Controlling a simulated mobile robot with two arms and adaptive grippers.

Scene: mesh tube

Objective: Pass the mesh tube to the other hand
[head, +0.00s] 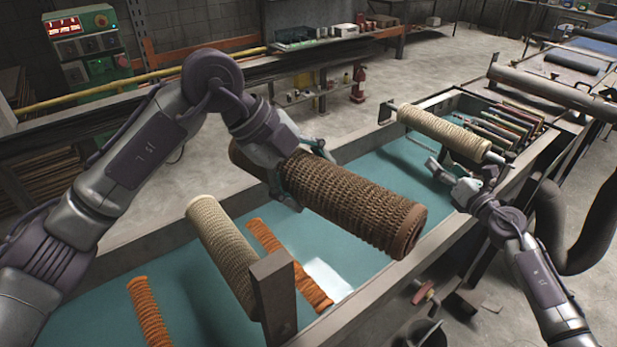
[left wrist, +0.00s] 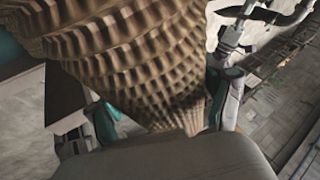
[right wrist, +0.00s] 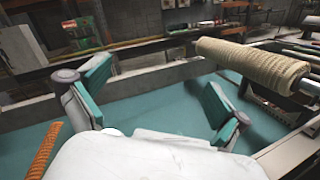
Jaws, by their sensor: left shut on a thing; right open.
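The brown mesh tube (head: 352,197) is held above the teal work surface in the head view, lying lengthwise with one end toward the lower right. My left gripper (head: 292,182) is shut around it near its left part. In the left wrist view the tube's ribbed mesh (left wrist: 135,65) fills much of the picture between the fingers. My right gripper (head: 460,178) is open and empty, to the right of the tube and apart from it. The right wrist view shows its teal-padded fingers (right wrist: 155,105) spread with nothing between them.
A cream roll (head: 222,250) leans by a wooden post (head: 273,297) at the front. Orange mesh strips (head: 150,312) lie on the teal surface (head: 180,285). Another cream roll on a rod (head: 443,132) stands behind my right gripper, beside a rack of slats (head: 505,125). The bench has a raised rim.

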